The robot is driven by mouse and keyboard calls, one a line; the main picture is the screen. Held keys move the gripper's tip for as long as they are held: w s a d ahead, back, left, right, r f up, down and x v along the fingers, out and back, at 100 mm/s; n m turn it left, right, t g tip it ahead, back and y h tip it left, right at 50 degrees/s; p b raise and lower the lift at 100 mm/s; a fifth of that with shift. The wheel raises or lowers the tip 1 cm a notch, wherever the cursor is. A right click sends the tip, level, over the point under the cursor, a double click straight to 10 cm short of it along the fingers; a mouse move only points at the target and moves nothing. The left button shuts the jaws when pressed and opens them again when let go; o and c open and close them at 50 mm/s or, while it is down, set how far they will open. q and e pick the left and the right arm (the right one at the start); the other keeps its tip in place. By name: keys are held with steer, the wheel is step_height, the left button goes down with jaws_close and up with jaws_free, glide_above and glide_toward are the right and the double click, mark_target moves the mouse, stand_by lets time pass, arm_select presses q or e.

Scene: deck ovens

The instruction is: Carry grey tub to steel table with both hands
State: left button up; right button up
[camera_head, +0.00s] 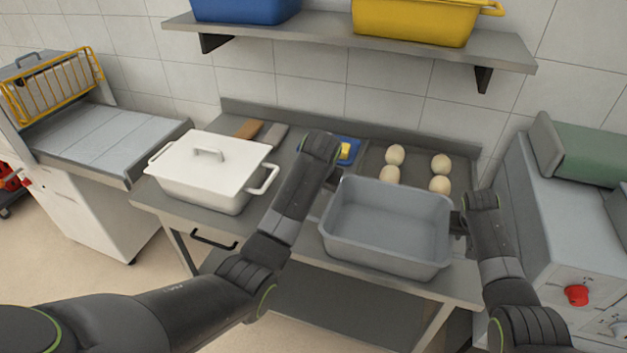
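The grey tub (384,240) is an empty, open rectangular bin at the front right of the steel table (222,222). It looks level; whether it rests on the table or hangs just above it I cannot tell. My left gripper (328,184) is at the tub's left end, mostly hidden behind its own wrist. My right gripper (457,222) is at the tub's right end, close against the outer wall. Its fingertips are small and dark, so I cannot see whether they are closed on the tub.
A white lidded pot (205,180) stands on the table's left. Behind the tub are several dough balls (395,155) on a dark tray and a blue dish (349,150). A wall shelf (330,40) holds blue and yellow bins. A machine with a red knob (576,295) stands right.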

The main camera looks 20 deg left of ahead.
steer(key=v, duration=1.1)
steer(key=shift+s, duration=0.15)
